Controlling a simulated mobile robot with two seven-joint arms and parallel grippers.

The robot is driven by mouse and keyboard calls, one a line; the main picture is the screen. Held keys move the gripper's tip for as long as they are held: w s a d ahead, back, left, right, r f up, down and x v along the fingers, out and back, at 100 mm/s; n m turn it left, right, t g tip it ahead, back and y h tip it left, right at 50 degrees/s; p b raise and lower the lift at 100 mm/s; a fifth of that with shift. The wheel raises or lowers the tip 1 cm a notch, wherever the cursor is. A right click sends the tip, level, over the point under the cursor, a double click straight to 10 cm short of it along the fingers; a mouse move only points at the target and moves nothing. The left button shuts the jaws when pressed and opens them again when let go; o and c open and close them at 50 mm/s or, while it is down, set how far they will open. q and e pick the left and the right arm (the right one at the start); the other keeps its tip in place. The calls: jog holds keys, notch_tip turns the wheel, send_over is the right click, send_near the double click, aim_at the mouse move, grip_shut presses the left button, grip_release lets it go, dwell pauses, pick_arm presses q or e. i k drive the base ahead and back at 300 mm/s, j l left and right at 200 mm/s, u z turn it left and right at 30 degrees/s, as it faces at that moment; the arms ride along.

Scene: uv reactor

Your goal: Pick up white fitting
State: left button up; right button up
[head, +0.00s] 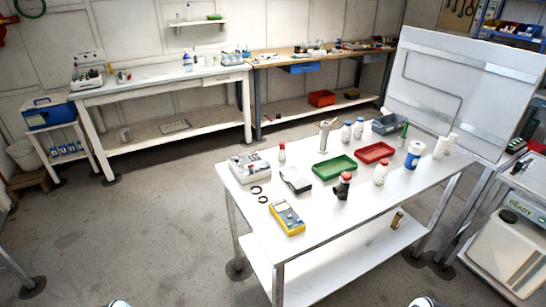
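Two plain white cylindrical pieces stand upright at the right end of the white table: a front one (440,148) and a rear one (452,140). A tall pale tube-like piece (324,137) with a wider top stands near the table's back edge. I cannot tell which of these is the white fitting. Neither gripper shows in the head view.
The white table (335,218) also holds a green tray (334,168), a red tray (374,153), a yellow meter (287,217), a grey bin (388,124) and several bottles. A whiteboard (465,85) stands behind its right end. The floor in front and left is clear.

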aim_at(282, 154)
jog(key=i+j, duration=0.1)
jog(key=j, duration=0.45)
jog(key=i+j+z, duration=0.15)
jog(key=j, duration=0.4)
jog(key=i+j, duration=0.15)
jog(key=j, duration=0.2)
jog(key=i+j+z, duration=0.1)
jog(key=j, duration=0.25)
jog(key=i+j, duration=0.2)
jog(key=j, duration=0.15)
